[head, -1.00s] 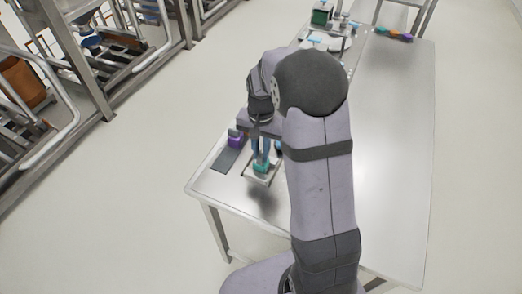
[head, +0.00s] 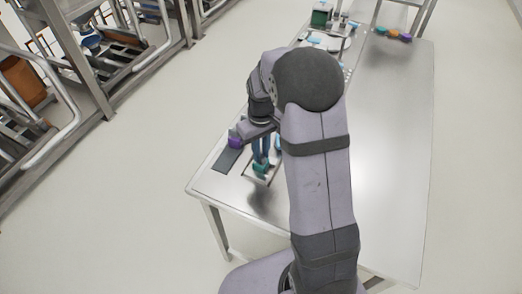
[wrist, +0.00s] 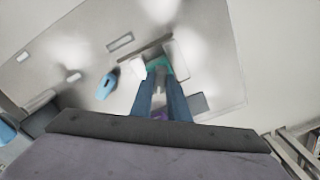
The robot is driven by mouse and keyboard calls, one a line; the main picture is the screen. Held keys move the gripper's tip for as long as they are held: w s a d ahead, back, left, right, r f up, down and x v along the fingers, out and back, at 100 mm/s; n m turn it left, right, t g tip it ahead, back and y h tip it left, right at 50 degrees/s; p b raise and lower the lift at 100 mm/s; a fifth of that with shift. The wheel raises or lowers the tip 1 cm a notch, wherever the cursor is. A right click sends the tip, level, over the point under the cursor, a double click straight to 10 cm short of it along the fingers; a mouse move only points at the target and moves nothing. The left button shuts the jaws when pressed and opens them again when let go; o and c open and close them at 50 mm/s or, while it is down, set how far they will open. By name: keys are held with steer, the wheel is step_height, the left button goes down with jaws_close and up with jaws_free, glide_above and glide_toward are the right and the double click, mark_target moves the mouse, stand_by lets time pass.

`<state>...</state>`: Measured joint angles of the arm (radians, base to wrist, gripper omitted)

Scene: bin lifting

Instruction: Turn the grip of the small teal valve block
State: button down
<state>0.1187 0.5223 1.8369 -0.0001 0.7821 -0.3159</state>
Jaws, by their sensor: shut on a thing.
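The small teal valve block (head: 260,168) is near the front left of the metal table, directly below my gripper. My gripper (head: 261,160) points down with its blue fingers close together, and their tips meet the teal part. In the wrist view the teal block (wrist: 153,66) shows at the tips of my gripper (wrist: 164,82), with pale surfaces beside it. The fingers hide part of the block, so its grip and its exact angle cannot be made out.
A purple block (head: 235,142) stands by a dark strip (head: 227,159) left of my gripper. A blue object (wrist: 107,86) lies nearby in the wrist view. Several coloured blocks (head: 393,34) and a green box (head: 321,15) are at the far end. The table's right side (head: 390,150) is clear.

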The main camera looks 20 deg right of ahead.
steer(key=n, duration=0.6)
steer(key=shift+n, duration=0.3)
stand_by(0.4)
steer(key=c, duration=1.7)
jaws_free()
steer(key=shift+r+b, duration=0.75)
steer(key=shift+r, duration=2.95)
